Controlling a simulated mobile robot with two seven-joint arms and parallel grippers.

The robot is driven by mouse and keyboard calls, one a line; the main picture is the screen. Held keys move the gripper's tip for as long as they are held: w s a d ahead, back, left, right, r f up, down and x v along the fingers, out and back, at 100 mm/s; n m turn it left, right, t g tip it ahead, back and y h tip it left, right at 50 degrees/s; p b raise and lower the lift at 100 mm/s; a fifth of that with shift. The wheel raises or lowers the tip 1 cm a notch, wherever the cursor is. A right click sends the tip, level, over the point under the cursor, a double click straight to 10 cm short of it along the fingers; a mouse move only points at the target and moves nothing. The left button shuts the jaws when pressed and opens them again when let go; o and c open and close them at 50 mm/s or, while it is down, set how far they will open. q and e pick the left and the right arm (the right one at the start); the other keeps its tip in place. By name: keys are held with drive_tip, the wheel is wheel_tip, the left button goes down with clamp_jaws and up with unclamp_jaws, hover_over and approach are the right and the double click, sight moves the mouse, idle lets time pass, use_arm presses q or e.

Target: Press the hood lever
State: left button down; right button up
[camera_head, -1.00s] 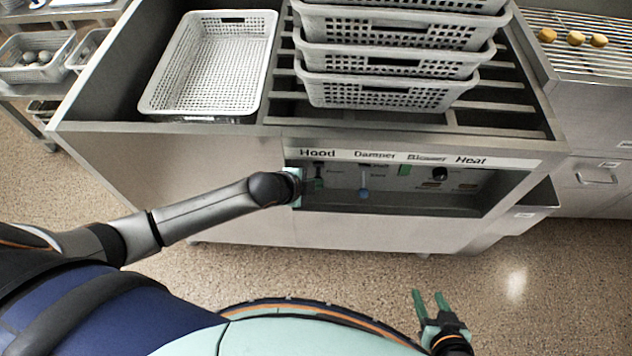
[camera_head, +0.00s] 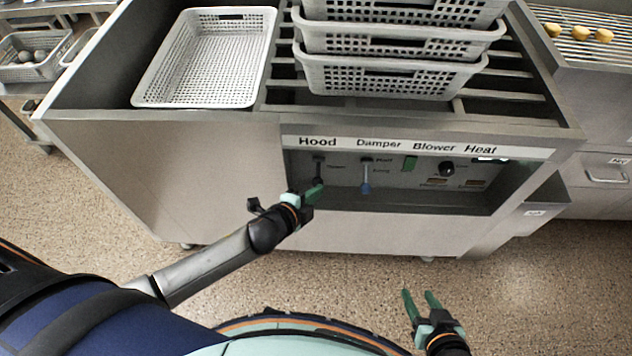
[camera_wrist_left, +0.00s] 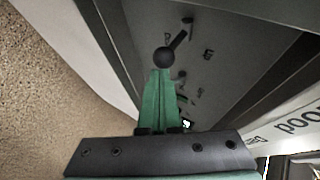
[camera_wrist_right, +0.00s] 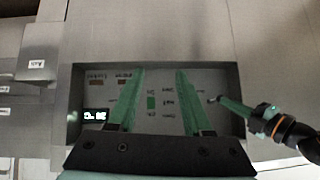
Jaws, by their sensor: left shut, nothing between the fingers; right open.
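The hood lever (camera_head: 318,169) is a short dark lever under the "Hood" label in the recessed control panel. In the left wrist view its round black knob (camera_wrist_left: 163,57) sits right at the fingertips, with its stem going up and right. My left gripper (camera_head: 314,192) is shut and empty, its green fingers reaching into the panel at the knob. I cannot tell for sure whether they touch it. My right gripper (camera_head: 423,294) is open and empty, low in front of the machine. In the right wrist view my left gripper (camera_wrist_right: 225,101) shows at the panel's right side.
The damper lever (camera_head: 366,178) with a blue tip hangs beside the hood lever. A green switch (camera_head: 410,163) and a black knob (camera_head: 446,168) lie further right. Perforated baskets (camera_head: 393,80) are stacked on top, and one empty basket (camera_head: 205,100) stands at left. The floor in front is clear.

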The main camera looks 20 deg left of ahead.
use_arm(q)
drive_tip(key=shift+p, duration=0.5)
use_arm(e)
drive_tip(key=shift+r, duration=0.45)
drive_tip(key=shift+f, duration=0.1)
drive_tip(key=shift+w+d, duration=0.1)
drive_tip(key=shift+w, duration=0.15)
